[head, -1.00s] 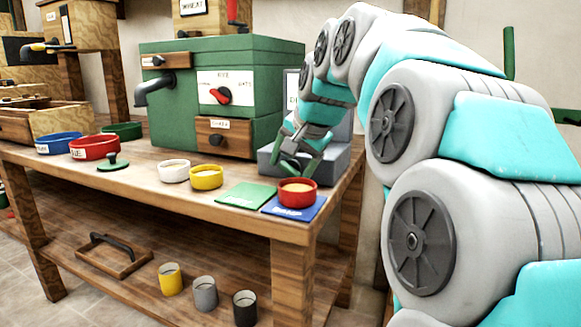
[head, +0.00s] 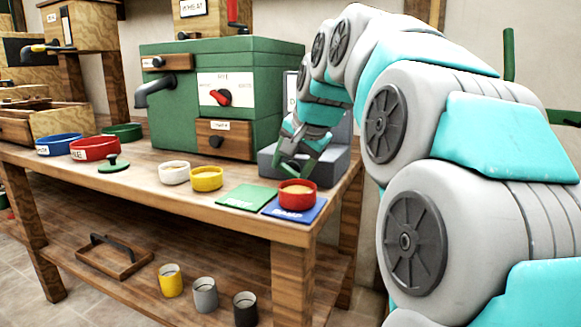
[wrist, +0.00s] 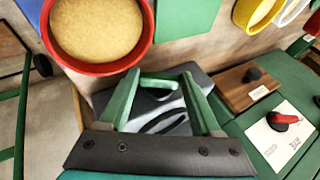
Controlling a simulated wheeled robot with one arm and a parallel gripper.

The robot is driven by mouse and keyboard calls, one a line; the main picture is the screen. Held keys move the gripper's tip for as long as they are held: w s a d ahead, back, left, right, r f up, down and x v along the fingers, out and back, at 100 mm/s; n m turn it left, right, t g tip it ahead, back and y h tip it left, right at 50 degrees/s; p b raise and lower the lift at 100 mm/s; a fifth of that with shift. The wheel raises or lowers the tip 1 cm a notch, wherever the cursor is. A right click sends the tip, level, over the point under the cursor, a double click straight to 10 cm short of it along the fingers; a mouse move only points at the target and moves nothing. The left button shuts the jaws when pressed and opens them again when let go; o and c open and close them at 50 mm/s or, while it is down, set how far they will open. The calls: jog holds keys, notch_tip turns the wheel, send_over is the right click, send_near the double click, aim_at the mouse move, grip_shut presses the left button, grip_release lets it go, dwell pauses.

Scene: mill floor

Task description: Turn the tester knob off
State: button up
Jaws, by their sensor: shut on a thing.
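The tester is a grey stepped box (head: 335,161) at the right end of the bench, with a display panel partly hidden behind my arm. My gripper (head: 291,170) reaches down onto the tester's front from above. In the wrist view the green fingers (wrist: 160,84) close in over the dark grey tester body (wrist: 205,80). They are shut on the tester knob, which is mostly hidden between the fingertips, so its setting cannot be read.
A red bowl of grain (head: 297,194) stands on a blue mat (head: 284,210) close in front of the gripper. A green mat (head: 246,197) lies beside it. The green mill (head: 262,90) with a red pointer knob (head: 221,97) stands close on the left.

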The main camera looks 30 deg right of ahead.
jog(key=shift+w+r+g+h+p, duration=0.25)
jog(key=shift+g+h+p, duration=0.35)
jog(key=shift+g+p, duration=0.5)
jog(key=n+g+h+p, duration=0.1)
jog(key=p, duration=0.1)
jog(key=shift+w+a+g+p, duration=0.1)
jog(key=shift+a+g+p, duration=0.05)
jog(key=shift+g+p, duration=0.2)
jog(key=shift+g+h+p, duration=0.25)
jog(key=shift+h+p, duration=0.15)
jog(key=shift+h, duration=0.2)
jog(key=shift+a+f, duration=0.1)
jog(key=o, duration=1.1)
jog(key=v, duration=0.7)
jog(key=shift+r, duration=0.4)
jog(key=shift+a, duration=0.15)
